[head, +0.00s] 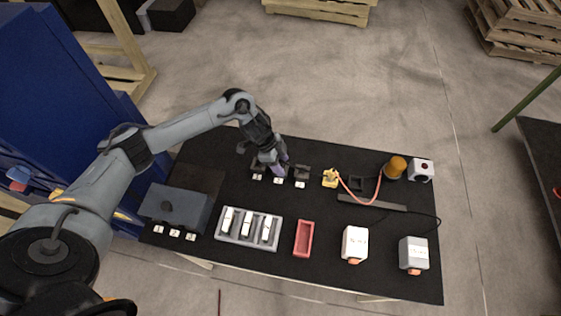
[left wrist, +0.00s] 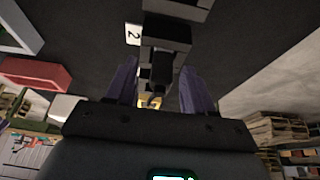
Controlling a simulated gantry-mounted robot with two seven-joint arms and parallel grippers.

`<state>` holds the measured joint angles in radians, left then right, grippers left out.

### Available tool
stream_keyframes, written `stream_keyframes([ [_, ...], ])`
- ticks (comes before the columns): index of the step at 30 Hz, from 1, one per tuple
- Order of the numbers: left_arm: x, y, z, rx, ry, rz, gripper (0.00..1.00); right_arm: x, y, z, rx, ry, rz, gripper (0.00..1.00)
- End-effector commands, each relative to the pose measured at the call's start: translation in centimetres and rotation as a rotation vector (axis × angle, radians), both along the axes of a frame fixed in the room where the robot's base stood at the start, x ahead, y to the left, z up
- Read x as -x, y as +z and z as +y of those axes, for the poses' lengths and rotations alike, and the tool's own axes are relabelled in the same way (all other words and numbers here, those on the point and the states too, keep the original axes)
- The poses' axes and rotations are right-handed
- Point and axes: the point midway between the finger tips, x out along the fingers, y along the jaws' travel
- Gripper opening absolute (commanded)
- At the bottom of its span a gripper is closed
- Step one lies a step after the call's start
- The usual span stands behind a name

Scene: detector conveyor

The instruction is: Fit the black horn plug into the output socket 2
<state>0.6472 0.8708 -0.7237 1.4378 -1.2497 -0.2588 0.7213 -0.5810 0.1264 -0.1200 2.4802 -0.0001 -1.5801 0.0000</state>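My left gripper (head: 279,168) is at the row of small dark sockets near the table's far edge, pointing down. It hides most of the middle socket in the head view. In the left wrist view its two purple fingers (left wrist: 160,78) stand apart, with a narrow black piece (left wrist: 160,68), seemingly the horn plug, between them. Gaps show on both sides of it. This piece lines up with a wider dark block (left wrist: 166,35), seemingly output socket 2, beside a white label "2" (left wrist: 133,35). Whether it is fully seated I cannot tell. My right gripper is not in view.
Right of the gripper are another dark socket (head: 302,172) and a yellow plug (head: 330,178) on a red cable. An orange beacon (head: 396,167), a grey tray (head: 248,241) of white pieces, a red tray (head: 304,238) and two boxes (head: 355,243) (head: 413,253) stand around the table.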

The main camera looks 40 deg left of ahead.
Motion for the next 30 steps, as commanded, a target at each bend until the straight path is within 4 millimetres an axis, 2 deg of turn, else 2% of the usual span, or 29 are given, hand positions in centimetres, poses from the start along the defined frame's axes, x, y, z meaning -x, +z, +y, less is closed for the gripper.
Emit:
stream_keyframes([
  [7,0.0,0.2,0.0,0.000,0.000,-0.001,0.53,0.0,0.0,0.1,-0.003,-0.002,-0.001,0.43],
  [11,0.1,1.0,0.3,-0.001,0.002,-0.001,0.53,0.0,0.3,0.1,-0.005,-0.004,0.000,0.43],
  [24,1.4,8.0,2.8,-0.002,0.000,-0.003,0.53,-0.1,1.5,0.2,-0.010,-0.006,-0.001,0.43],
  [30,2.0,10.3,3.6,0.000,0.000,-0.001,0.53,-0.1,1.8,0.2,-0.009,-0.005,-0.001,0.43],
])
